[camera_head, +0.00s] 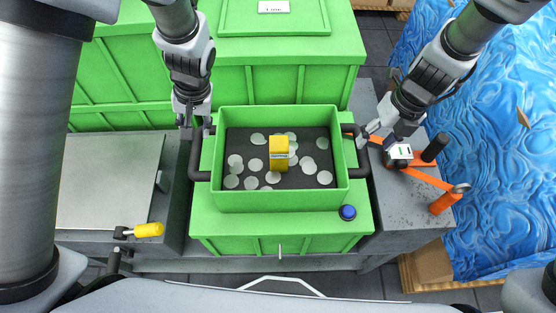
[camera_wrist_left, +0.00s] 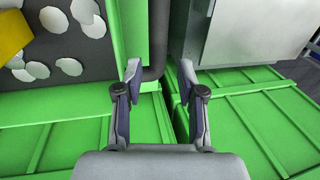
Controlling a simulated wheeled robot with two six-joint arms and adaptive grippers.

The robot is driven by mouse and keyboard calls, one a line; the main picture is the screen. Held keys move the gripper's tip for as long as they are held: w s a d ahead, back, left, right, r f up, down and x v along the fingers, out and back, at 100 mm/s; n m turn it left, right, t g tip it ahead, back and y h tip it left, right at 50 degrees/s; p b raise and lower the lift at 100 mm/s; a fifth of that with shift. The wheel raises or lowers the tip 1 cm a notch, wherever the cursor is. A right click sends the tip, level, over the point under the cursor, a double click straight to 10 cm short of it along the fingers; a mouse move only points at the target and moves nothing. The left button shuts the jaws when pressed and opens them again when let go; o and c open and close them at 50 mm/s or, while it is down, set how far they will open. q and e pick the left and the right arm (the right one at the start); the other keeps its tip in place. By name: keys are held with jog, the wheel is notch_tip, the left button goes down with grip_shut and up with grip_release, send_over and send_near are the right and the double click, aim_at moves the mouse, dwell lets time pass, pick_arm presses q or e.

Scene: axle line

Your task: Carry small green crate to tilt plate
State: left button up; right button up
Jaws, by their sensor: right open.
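The small green crate (camera_head: 280,200) stands upright on a larger green box, with a dark bar handle on each side. It holds several pale discs and a yellow block (camera_head: 279,153) on a dark bottom. My left gripper (camera_head: 193,118) is open at the far end of the left handle (camera_head: 196,160); in the left wrist view the handle (camera_wrist_left: 153,62) shows between the open fingertips (camera_wrist_left: 160,72). My right gripper (camera_head: 368,136) is open beside the right handle (camera_head: 358,158); contact is unclear. A flat pale grey plate (camera_head: 105,180) at the left may be the tilt plate.
An orange tool (camera_head: 425,177) lies on the grey top at the right. Large green boxes (camera_head: 290,75) stand behind. Blue sheeting (camera_head: 500,130) covers the far right.

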aim_at(197, 140)
pick_arm(q)
jog(key=shift+f, duration=0.4)
pick_arm(e)
jog(key=shift+f, duration=0.45)
pick_arm(q)
jog(key=x, duration=0.4)
jog(key=w+x, duration=0.1)
jog(key=x, duration=0.1)
jog(key=shift+f, duration=0.35)
pick_arm(e)
jog(key=f, duration=0.4)
jog(key=w+a+f, duration=0.1)
jog(key=f, duration=0.1)
jog(key=shift+a+f, duration=0.1)
jog(key=shift+f, duration=0.2)
pick_arm(q)
jog(key=shift+s+a+f, duration=0.1)
jog(key=shift+f, duration=0.15)
pick_arm(e)
jog(key=shift+s+f, duration=0.2)
jog(key=shift+f, duration=0.05)
jog(key=shift+w+f, duration=0.1)
pick_arm(q)
grip_shut()
pick_arm(e)
jog(key=c, duration=1)
grip_shut()
